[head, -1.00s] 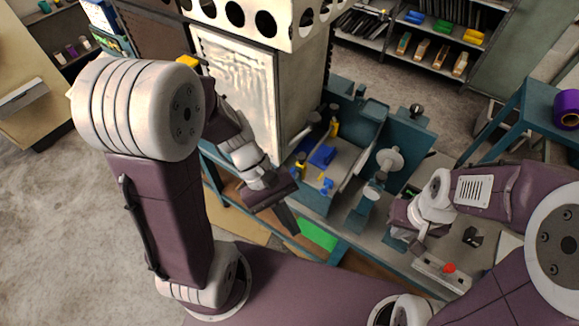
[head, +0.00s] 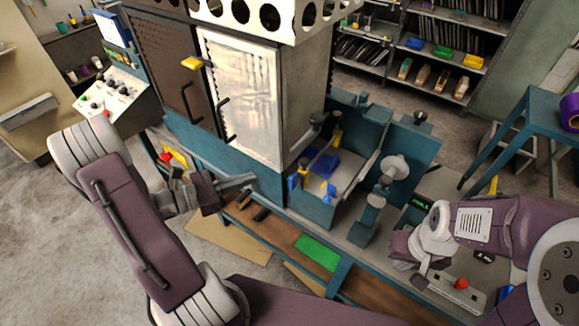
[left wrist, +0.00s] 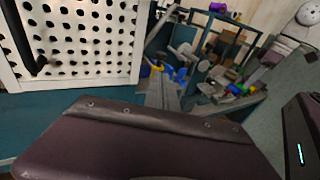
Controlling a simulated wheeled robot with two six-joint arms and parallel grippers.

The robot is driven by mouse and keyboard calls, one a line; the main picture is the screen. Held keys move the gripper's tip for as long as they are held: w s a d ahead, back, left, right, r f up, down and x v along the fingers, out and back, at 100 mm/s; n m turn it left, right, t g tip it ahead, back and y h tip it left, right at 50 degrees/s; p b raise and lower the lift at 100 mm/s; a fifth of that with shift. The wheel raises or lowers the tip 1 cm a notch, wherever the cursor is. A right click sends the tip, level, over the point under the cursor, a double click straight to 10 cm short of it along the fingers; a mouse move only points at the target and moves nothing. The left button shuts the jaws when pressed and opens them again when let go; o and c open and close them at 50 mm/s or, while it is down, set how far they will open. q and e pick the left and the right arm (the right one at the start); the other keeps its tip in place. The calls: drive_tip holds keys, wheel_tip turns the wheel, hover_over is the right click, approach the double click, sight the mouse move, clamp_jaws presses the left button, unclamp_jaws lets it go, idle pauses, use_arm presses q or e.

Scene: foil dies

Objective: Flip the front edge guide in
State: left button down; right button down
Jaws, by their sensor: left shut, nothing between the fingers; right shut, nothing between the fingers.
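The foil machine's open bed (head: 345,172) is at the centre of the head view, right of a cabinet. On it are a blue piece (head: 325,163) and small yellow (head: 303,165) and blue fittings (head: 328,190) near the front edge. I cannot tell which of these is the front edge guide. My left gripper (head: 252,181) is shut and empty, left of the bed and apart from it. My right gripper (head: 419,280) is shut and empty, right of the bed.
The cabinet with a shiny door (head: 245,95) and handles stands close behind my left gripper. A grey post with a round knob (head: 395,166) stands at the bed's right. A lower shelf holds a green panel (head: 317,250).

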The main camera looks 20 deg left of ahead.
sight(300, 164)
use_arm(q)
drive_tip(key=p+x, duration=0.2)
drive_tip(key=x, duration=1.2)
drive_tip(key=shift+s, duration=0.1)
